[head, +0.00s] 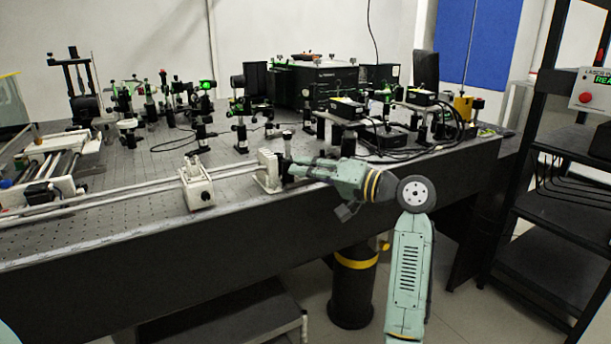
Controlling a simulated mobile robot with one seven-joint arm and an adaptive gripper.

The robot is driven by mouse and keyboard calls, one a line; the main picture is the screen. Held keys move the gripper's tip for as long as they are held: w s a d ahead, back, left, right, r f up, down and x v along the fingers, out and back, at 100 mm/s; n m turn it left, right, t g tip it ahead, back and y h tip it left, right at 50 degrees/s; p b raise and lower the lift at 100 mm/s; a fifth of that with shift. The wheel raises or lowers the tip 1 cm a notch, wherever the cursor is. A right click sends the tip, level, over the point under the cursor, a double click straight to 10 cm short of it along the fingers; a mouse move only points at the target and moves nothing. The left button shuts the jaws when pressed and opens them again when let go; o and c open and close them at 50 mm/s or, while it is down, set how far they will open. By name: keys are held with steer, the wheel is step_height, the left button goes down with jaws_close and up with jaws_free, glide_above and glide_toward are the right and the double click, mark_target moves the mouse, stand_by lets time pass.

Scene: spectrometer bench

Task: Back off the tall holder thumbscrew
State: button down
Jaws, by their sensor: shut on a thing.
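The taller white holder (268,172) stands at the end of the twin rails near the table's front edge, in the middle of the head view. My gripper (289,167) reaches in from the right, roughly level, with its dark fingers against the holder's right side. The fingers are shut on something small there. It sits where the holder's thumbscrew would be, but the fingers hide it, so its shape and turn do not show. A lower white holder (197,186) sits on the rails to the left, apart from my gripper.
The long rails (120,196) run left along the optical table (90,245). Several posts and optics crowd behind my gripper, including a small post (287,140) close behind it. A black box (318,82) stands at the back. A dark shelf rack (545,210) is at the right.

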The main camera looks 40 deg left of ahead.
steer(key=shift+n, duration=0.4)
steer(key=c, duration=1.6)
jaws_free()
steer(key=d, duration=0.4)
steer(key=w+d, duration=0.1)
steer(key=d, duration=0.7)
steer(key=shift+w, duration=0.2)
